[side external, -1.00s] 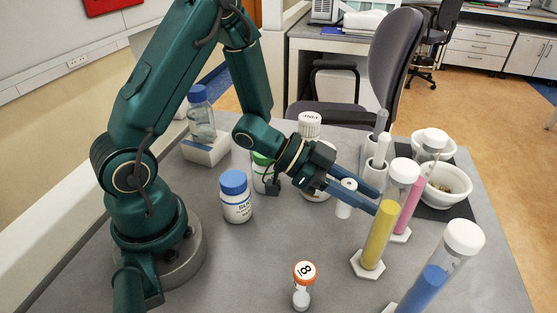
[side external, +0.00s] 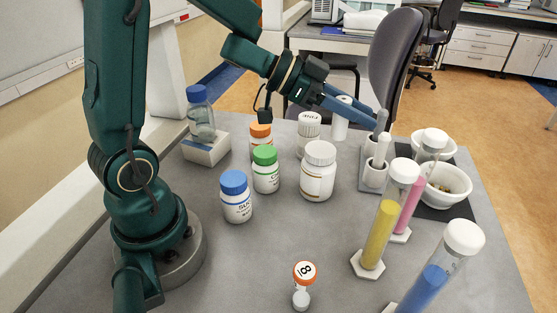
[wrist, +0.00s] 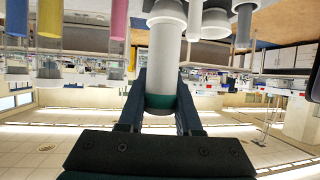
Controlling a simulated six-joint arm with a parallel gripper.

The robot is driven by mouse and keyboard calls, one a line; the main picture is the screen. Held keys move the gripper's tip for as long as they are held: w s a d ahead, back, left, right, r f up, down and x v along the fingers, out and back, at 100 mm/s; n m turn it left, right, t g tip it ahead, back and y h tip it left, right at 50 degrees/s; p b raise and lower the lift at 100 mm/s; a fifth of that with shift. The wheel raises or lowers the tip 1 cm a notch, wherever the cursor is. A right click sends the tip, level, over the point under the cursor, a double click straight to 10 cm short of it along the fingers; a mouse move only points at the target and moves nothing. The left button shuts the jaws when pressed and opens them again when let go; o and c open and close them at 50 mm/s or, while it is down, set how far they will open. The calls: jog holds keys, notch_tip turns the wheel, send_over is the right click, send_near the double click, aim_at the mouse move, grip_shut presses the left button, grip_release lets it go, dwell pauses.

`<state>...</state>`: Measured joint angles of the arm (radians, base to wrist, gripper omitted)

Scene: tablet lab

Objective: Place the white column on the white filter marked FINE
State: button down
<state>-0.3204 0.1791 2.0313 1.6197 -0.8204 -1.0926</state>
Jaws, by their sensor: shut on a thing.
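The white column (side external: 341,122) is an upright white cylinder held between the two blue fingers of my gripper (side external: 371,120), toward the back of the table. In the wrist view, it shows large between the fingers (wrist: 162,88), with a wider end at the top of the picture and a green band near the lower end. My gripper is shut on it. The lettering looks like FINE but is too small to read surely. I cannot tell whether the column touches the table.
A larger white-capped jar (side external: 318,172) and green-capped (side external: 266,168), blue-capped (side external: 236,196) and orange-capped (side external: 261,138) bottles stand left. Yellow (side external: 379,234), pink and blue tubes stand front right.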

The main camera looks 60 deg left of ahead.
jog(key=s+a+r+n+t+y, duration=0.1)
jog(key=s+a+r+n+y, duration=0.2)
jog(key=a, duration=0.8)
jog(key=s+a+r+n+t+y, duration=0.1)
jog(key=a+r+n+y, duration=0.25)
jog(key=a, duration=0.85)
jog(key=w+d+f, duration=0.7)
jog(key=w+f, duration=0.1)
jog(key=f, duration=0.2)
jog(key=shift+w+d+f, duration=0.15)
jog(key=shift+w+d, duration=0.15)
jog(key=shift+d, duration=0.1)
jog(key=shift+f, duration=0.1)
jog(key=c, duration=0.6)
grip_release()
